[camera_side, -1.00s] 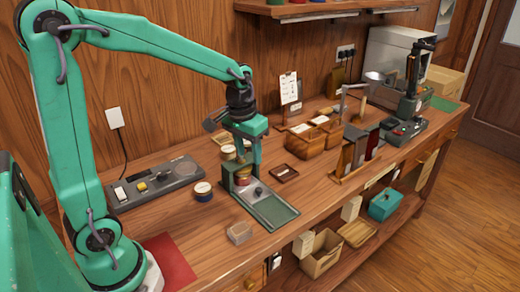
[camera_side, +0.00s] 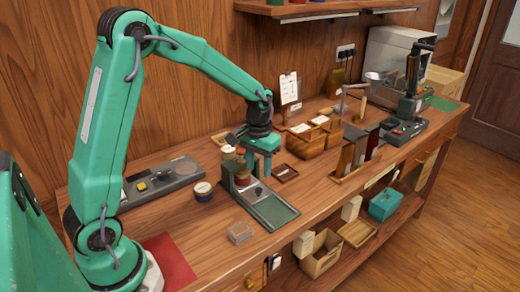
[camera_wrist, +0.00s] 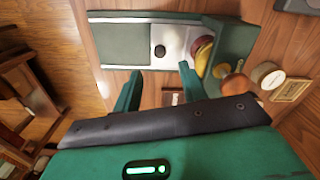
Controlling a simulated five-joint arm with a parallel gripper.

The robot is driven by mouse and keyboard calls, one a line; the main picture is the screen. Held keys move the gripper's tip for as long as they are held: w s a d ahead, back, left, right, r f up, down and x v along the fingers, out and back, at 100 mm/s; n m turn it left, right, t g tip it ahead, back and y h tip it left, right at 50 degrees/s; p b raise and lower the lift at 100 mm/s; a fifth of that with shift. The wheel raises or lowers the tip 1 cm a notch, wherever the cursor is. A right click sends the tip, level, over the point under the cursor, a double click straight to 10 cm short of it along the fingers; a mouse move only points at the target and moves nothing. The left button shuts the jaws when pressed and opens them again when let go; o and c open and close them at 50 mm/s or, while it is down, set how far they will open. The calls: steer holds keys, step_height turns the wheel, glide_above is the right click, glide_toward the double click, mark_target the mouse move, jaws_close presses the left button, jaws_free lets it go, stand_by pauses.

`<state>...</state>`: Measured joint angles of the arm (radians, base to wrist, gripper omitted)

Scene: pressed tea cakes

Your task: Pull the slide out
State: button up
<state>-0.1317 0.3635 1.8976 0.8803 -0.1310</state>
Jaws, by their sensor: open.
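The slide (camera_wrist: 178,38) is a pale metal plate in a green dispenser (camera_wrist: 235,40), with a dark round knob (camera_wrist: 159,50) on it. The dispenser's green tray (camera_side: 272,210) lies flat on the bench in the side view. Reddish and yellow round pieces (camera_wrist: 203,52) sit by the slide's right end in the wrist view. My gripper (camera_wrist: 159,76) is open and empty, its two fingers apart. In the wrist view the knob shows just beyond the gap between the fingertips. In the side view my gripper (camera_side: 258,168) hangs over the dispenser.
A small dark tray (camera_side: 285,173) lies to the right. A grey panel (camera_side: 160,180) is at the back left. The bench's front edge is close.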

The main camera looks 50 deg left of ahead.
mark_target(259, 189)
steer(key=shift+f, duration=3.5)
steer(key=shift+c, duration=0.2)
jaws_close()
